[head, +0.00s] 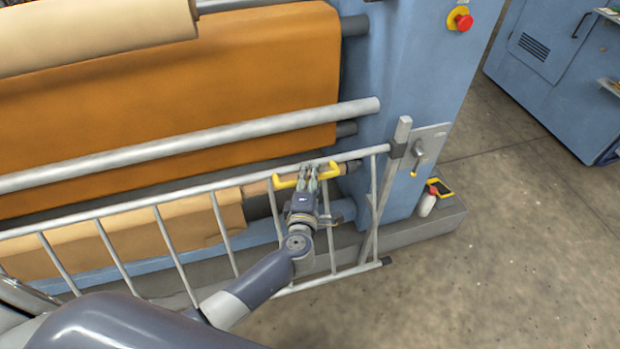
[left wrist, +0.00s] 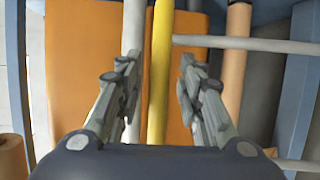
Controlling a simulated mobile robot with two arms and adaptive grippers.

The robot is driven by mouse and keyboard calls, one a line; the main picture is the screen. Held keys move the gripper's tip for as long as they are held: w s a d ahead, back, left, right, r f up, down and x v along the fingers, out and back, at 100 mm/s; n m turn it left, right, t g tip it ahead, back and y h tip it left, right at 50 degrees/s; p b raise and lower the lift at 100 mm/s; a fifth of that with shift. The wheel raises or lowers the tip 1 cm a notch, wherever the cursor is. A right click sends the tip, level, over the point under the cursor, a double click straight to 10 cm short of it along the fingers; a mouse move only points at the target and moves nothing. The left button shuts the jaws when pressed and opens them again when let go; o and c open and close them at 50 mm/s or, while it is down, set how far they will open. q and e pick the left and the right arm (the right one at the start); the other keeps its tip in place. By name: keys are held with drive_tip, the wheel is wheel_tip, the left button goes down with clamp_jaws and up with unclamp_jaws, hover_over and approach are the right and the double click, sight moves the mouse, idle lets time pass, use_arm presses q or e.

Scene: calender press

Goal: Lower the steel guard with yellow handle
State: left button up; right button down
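The steel guard (head: 352,156) is a barred railing in front of the blue press, with its top rail above its lower rail in the head view. Its yellow handle (head: 284,183) sits near the right end of the top rail. My left gripper (head: 308,168) is at the handle and hides its middle. In the left wrist view the yellow handle (left wrist: 160,75) runs upright between the two spread fingers of my left gripper (left wrist: 158,68), with gaps on both sides. I cannot tell how deep it sits between them. My right gripper is not in view.
Rolls with orange sheet (head: 260,70) lie behind the guard. A grey latch plate (head: 427,142) is at the guard's right end. A red emergency button (head: 464,21) is on the press. A white bottle (head: 427,204) stands on the plinth. Floor at right is clear.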

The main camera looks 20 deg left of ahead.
use_arm(q)
clamp_jaws()
wheel_tip(320, 180, down, 20)
drive_tip(key=b, duration=1.4)
drive_tip(key=shift+r, duration=0.25)
drive_tip(key=shift+o, duration=0.3)
unclamp_jaws()
drive_tip(key=v, duration=1.2)
drive_tip(key=shift+r, duration=0.1)
